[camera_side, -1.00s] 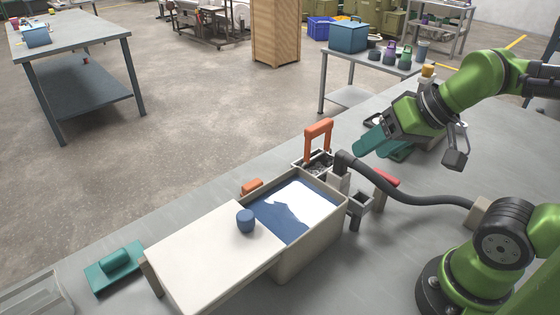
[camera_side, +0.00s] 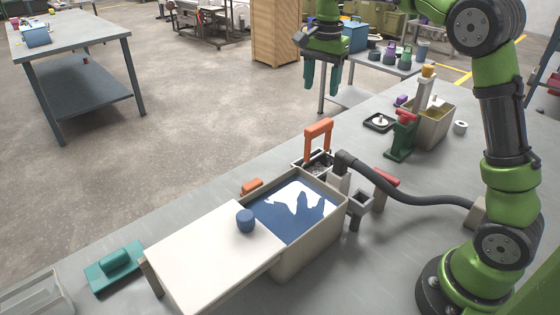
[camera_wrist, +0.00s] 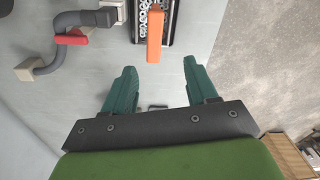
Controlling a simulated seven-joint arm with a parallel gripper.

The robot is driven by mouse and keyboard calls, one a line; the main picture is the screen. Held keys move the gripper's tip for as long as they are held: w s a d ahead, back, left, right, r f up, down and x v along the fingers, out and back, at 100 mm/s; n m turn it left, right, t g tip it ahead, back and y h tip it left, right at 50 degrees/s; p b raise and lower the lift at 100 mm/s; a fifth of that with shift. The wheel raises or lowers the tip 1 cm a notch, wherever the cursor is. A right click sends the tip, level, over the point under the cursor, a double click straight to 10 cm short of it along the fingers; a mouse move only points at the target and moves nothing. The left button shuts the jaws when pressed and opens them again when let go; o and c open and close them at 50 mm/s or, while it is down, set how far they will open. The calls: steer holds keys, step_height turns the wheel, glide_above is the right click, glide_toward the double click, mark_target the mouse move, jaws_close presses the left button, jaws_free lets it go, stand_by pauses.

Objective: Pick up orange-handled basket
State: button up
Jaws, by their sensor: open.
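The orange-handled basket (camera_side: 319,165) is a dark mesh basket with an upright orange handle (camera_side: 318,132). It stands on the bench behind the tank of blue liquid, and the tank partly hides it in the side view. In the wrist view the orange handle (camera_wrist: 155,32) and the basket's mesh (camera_wrist: 165,8) show at the top, ahead of my fingertips. My gripper (camera_side: 322,88) has teal fingers pointing down, open and empty, high above the handle. In the wrist view its fingertips (camera_wrist: 160,78) are spread apart with bare bench between them.
The tank (camera_side: 318,237) has a white lid (camera_side: 215,255) with a blue knob. A black hose (camera_side: 415,198) and a red-handled part (camera_side: 385,178) lie right of the basket. A green red-topped device (camera_side: 402,138) and a beige bin (camera_side: 437,125) stand farther right.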

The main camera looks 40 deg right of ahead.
mark_target(319, 124)
steer(key=f+m, duration=0.1)
steer(key=f, duration=0.3)
steer(key=f+m, duration=0.2)
steer(key=f, duration=0.3)
steer(key=shift+a, duration=0.2)
steer(key=shift+s+d+f, duration=0.1)
steer(key=shift+s+f, duration=0.05)
steer(key=shift+f, duration=1.2)
steer(key=shift+s+d+f, duration=0.1)
steer(key=shift+f, duration=1.2)
jaws_close()
